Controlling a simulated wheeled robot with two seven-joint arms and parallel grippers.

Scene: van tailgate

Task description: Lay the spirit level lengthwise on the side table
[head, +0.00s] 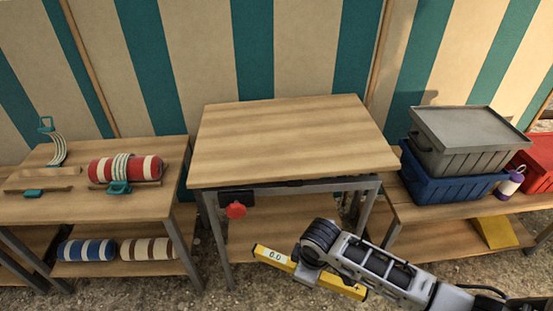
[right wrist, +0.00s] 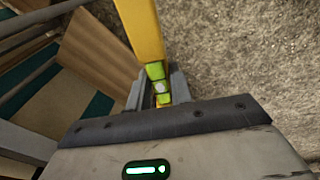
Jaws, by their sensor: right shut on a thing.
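The spirit level (head: 274,257) is a long yellow bar with a pale marked label. My right gripper (head: 308,272) is shut on it near its middle, low in front of the middle table, and hides part of it. In the right wrist view the yellow level (right wrist: 144,30) runs up from between the fingers of my right gripper (right wrist: 158,90), with green vial parts at the jaws. The middle wooden table (head: 290,140) has a bare top, higher than the level. Which table is the side table cannot be told for sure. My left gripper is not in view.
A left bench (head: 130,205) carries a red-and-white roll (head: 145,170) and strap pieces. A right bench (head: 420,212) carries stacked grey (head: 465,135) and blue (head: 450,185) crates, a bottle (head: 510,181) and a red box (head: 540,165). A red knob (head: 236,211) hangs under the middle table's front edge.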

